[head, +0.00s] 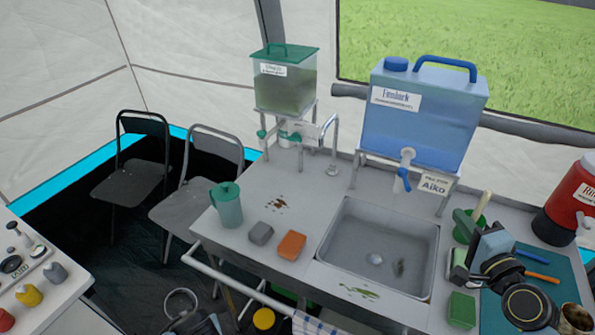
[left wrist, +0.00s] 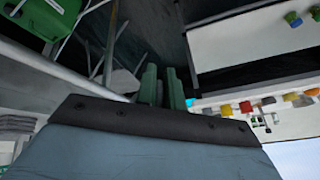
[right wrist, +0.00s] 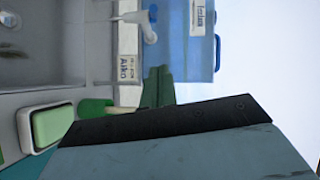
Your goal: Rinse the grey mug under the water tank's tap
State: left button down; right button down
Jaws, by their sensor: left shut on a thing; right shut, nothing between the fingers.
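A grey mug (head: 54,272) stands on the left-hand table beside a yellow one (head: 28,297). The blue water tank (head: 425,115) stands on a raised frame at the back of the counter. Its tap (head: 404,170), with a blue lever, hangs over the sink (head: 380,245). The tank also shows in the right wrist view (right wrist: 188,45). My right gripper (right wrist: 158,85) is shut and empty, over the counter right of the sink. My left gripper (left wrist: 163,85) has its fingers close together on something that I cannot make out; it is low, near the counter's front left.
A green-lidded tank (head: 284,85) stands at the back left. A green pitcher (head: 227,207), a grey sponge (head: 260,233) and an orange sponge (head: 291,245) lie left of the sink. A red cooler (head: 572,205) stands at right. Two folding chairs fill the left aisle.

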aim_at(405, 180)
pick_arm(q)
jog(key=shift+r+p, duration=0.45)
jog(key=shift+r, duration=0.05)
jog(key=shift+r+p, duration=0.45)
jog(key=shift+p, duration=0.05)
pick_arm(e)
jog(key=w+a+f, duration=0.1)
jog(key=w+a, duration=0.3)
jog(key=w, duration=0.6)
jog(key=shift+w, duration=0.35)
jog(key=shift+a, duration=0.1)
